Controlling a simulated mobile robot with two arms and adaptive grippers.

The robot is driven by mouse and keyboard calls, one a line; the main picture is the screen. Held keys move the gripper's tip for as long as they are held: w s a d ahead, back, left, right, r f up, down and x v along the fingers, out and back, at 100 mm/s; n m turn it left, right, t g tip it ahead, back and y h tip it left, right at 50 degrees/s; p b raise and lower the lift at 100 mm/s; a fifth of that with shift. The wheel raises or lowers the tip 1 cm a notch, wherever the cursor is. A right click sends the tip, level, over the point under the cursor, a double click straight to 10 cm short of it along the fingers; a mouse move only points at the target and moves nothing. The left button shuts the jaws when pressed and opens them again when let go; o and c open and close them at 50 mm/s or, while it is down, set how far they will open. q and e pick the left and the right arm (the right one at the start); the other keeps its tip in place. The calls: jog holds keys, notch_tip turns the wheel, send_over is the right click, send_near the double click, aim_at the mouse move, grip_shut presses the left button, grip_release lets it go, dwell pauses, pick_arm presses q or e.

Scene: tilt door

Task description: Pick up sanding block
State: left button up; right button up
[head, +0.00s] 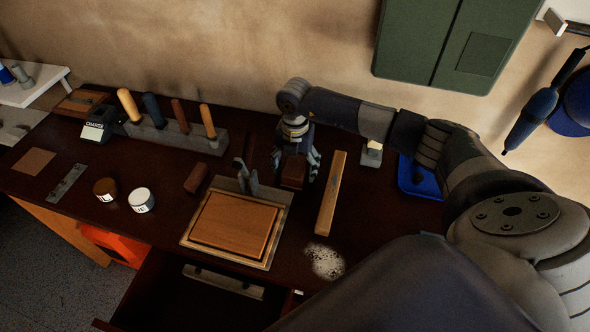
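A small brown block (293,172), which looks like the sanding block, stands on the dark workbench between the fingers of my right gripper. My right gripper (296,165) reaches down over it, with fingers on its left and right sides. I cannot tell whether the fingers press on the block or whether it is off the bench. Another dark reddish-brown block (196,178) lies further left on the bench. My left gripper is not in view.
A wooden panel (235,222) in a frame with a grey clamp (247,178) lies left of my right gripper. A long wooden strip (331,193) lies close on its right. A tool rack (175,132), jars (141,200) and a blue tray (418,178) stand around. An open drawer (200,290) is at the front.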

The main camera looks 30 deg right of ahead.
jog(key=c, duration=1.1)
jog(key=shift+c, duration=0.2)
jog(key=shift+r, duration=0.1)
